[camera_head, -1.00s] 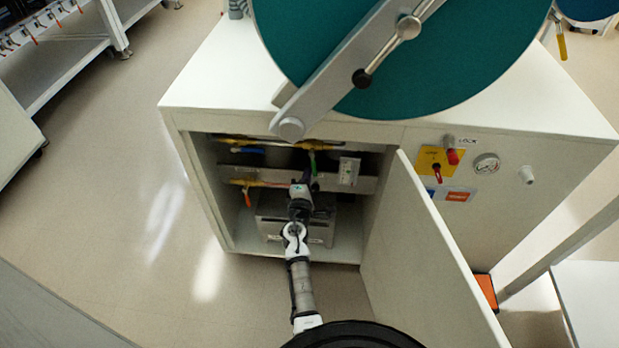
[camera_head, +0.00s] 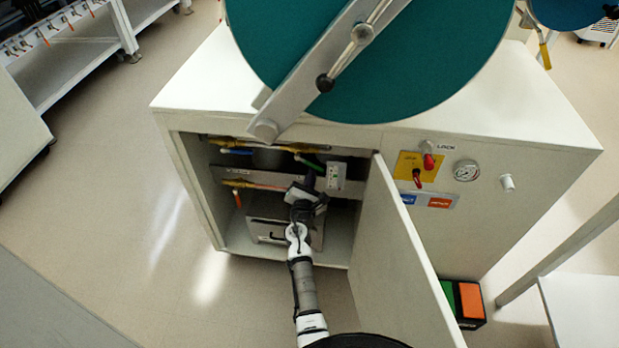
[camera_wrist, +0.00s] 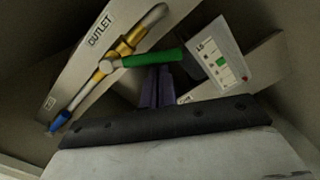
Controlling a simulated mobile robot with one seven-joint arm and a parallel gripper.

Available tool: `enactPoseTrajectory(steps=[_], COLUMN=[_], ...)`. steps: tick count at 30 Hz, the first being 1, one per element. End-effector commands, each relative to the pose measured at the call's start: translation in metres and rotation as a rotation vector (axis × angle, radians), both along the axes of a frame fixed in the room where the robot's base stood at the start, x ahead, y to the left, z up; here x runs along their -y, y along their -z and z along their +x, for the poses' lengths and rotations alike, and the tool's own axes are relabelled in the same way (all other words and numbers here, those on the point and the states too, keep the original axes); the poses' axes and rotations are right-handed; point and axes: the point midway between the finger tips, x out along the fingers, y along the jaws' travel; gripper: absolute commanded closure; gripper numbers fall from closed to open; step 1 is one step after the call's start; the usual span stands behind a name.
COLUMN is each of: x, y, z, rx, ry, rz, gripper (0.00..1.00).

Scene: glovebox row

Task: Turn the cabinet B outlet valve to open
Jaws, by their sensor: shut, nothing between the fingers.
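The outlet valve shows in the wrist view as a brass body on a pipe beside an OUTLET label (camera_wrist: 101,30). Its green lever handle (camera_wrist: 152,60) juts rightward at an angle to the pipe. In the head view the green handle (camera_head: 308,162) is small, inside the open cabinet under the big teal disc. My gripper (camera_wrist: 157,72) has its purple fingers together, empty, just below the green handle; whether they touch it I cannot tell. In the head view my gripper (camera_head: 312,180) is inside the cabinet, its fingertips partly hidden.
A white gauge box (camera_wrist: 220,58) sits right of the handle. A blue handle (camera_wrist: 60,122) is at the pipe's lower end. The cabinet door (camera_head: 395,260) stands open on the right. A grey metal box (camera_head: 262,218) is below my gripper. Floor is clear at left.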

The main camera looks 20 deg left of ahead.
Motion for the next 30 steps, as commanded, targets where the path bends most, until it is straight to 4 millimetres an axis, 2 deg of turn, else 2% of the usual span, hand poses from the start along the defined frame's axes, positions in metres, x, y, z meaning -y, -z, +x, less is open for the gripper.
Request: enactPoseTrajectory(steps=[3,15,30], x=[0.006,0.016,0.018], y=[-0.009,-0.024,-0.029], z=[0.002,0.005,0.005], rx=[0.030,0.112,0.110], ry=[0.001,0.001,-0.002], rz=[-0.103,-0.390,-0.382], gripper=[1.00,1.00,1.00])
